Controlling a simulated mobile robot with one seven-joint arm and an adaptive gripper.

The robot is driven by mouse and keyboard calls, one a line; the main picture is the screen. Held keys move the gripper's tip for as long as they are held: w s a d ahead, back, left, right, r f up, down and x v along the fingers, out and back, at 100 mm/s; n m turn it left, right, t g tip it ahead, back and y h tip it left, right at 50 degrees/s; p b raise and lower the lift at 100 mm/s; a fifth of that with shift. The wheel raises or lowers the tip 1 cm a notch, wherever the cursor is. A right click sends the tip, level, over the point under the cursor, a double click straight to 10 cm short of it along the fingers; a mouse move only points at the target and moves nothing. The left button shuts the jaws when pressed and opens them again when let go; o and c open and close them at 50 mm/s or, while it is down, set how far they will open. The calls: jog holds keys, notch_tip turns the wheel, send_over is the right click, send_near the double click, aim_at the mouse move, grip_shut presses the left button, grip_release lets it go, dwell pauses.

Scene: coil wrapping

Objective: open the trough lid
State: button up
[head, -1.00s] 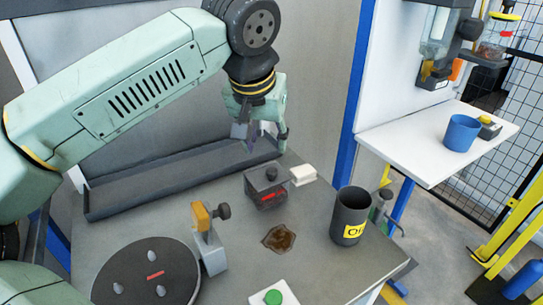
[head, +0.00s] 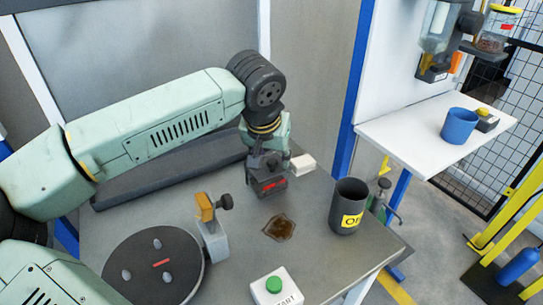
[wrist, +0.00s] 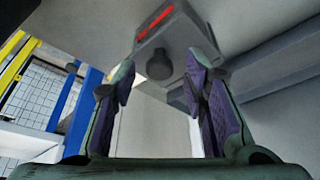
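A small dark grey box (head: 267,185) with a red mark on its front stands on the grey table near the back. In the earlier head view a round dark knob shows on its top. I take this top to be the trough lid, and it looks shut. My gripper (head: 265,162) is right above the box, pointing down, and hides most of the knob. In the wrist view my gripper (wrist: 158,85) has its purple-padded fingers spread apart. The dark knob (wrist: 159,65) shows between the fingertips, with gaps on both sides. The box (wrist: 172,38) shows beyond it.
A long dark tray (head: 190,170) lies along the back wall. A white block (head: 303,163) is right of the box. A brown stain (head: 279,228), an orange-topped clamp (head: 212,228), a round dark plate (head: 150,270), a dark cup (head: 347,207) and a green button (head: 274,284) are nearer.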

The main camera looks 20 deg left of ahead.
grip_shut()
dwell(0.3)
dwell(0.4)
